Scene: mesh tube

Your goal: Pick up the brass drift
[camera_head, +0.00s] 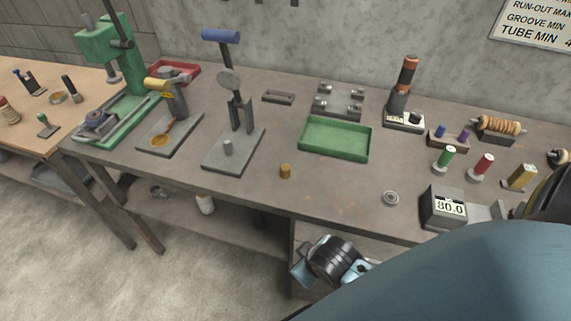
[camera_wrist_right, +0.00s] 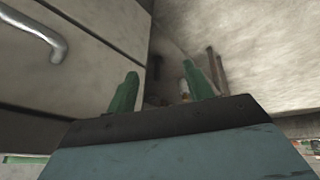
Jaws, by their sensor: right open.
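A short upright brass-coloured cylinder (camera_head: 286,171), which looks like the brass drift, stands on the grey bench (camera_head: 330,192) near its front edge. My right gripper (camera_wrist_right: 160,72) shows two green fingers set apart, with nothing between them. In the head view my right wrist (camera_head: 333,260) is below the bench's front edge, apart from the brass cylinder; its fingertips are not clear there. The cylinder cannot be made out in the right wrist view. My left gripper is not in view.
A green tray (camera_head: 335,138) lies behind the cylinder, a stand with a grey post (camera_head: 228,150) to its left, and a metal ring (camera_head: 391,198) to its right. A display box (camera_head: 445,208) stands further right. A drawer front with a handle (camera_wrist_right: 45,35) is near my right gripper.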

